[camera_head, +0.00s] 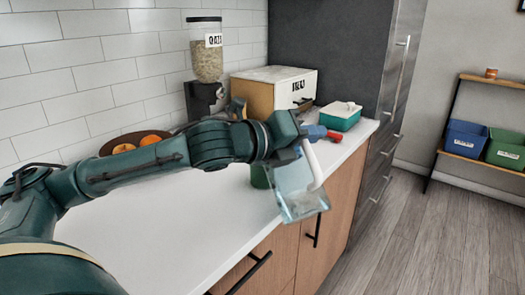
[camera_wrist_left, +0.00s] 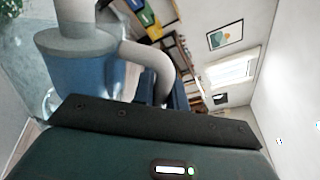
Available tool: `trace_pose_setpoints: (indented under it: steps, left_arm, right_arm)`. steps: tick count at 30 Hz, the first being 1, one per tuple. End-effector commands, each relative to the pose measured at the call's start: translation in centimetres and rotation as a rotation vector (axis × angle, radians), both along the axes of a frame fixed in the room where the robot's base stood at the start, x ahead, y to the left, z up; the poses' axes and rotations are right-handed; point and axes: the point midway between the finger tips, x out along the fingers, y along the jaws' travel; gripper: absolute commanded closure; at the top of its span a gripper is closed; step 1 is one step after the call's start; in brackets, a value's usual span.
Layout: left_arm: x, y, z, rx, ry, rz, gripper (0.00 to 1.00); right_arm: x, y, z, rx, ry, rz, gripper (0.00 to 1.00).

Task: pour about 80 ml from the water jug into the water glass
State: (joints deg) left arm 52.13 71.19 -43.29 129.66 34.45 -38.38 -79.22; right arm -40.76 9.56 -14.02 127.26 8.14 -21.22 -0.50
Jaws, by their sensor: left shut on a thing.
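The water jug (camera_head: 298,204) is clear glass with a pale handle, in the head view at the counter's front edge. It looks tilted. My left gripper (camera_head: 303,145) is shut on the jug at its handle. In the left wrist view the jug (camera_wrist_left: 85,75) fills the upper left, with a bluish body and a pale curved handle beside the dark gripper. I cannot make out the water glass in either view; the arm and jug hide part of the counter. My right gripper is not in view.
A green object (camera_head: 260,177) stands behind the jug, partly hidden. The white counter (camera_head: 200,235) is clear at the front. A plate of orange fruit (camera_head: 124,148), an oats dispenser (camera_head: 206,62), a bread box (camera_head: 286,92) and a teal tub (camera_head: 340,121) stand farther back.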

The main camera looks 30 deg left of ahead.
Motion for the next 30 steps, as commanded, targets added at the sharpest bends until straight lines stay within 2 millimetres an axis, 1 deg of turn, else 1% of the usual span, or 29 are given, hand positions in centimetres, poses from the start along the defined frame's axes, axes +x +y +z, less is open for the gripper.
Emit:
trace_pose_setpoints:
  steps: [1, 2, 4, 11, 15, 20, 24, 30]
  left_arm:
    - [-0.2, -0.4, 0.9, 0.043, -0.03, -0.004, 1.0]
    - [-0.4, -0.7, 0.9, 0.068, -0.045, -0.004, 1.0]
    - [-0.7, -1.2, 0.7, 0.129, -0.081, -0.004, 1.0]
    - [-2.1, -3.6, 0.0, 0.325, -0.2, -0.007, 1.0]
    - [-2.9, -5.0, -1.2, 0.453, -0.275, -0.007, 1.0]
    - [-3.5, -6.2, -2.8, 0.593, -0.358, -0.005, 1.0]
    - [-3.8, -6.6, -4.0, 0.682, -0.41, -0.003, 1.0]
    - [-4.0, -6.9, -4.6, 0.746, -0.448, -0.002, 1.0]
  right_arm:
    - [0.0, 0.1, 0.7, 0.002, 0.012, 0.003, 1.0]
    - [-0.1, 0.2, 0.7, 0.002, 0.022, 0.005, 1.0]
    - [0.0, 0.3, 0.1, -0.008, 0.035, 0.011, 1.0]
    - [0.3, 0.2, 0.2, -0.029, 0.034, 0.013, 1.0]
    - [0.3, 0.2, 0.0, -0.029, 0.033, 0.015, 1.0]
    - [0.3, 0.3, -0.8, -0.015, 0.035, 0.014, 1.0]
    - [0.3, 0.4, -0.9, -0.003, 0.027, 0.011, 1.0]
    - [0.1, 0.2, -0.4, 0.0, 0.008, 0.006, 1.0]
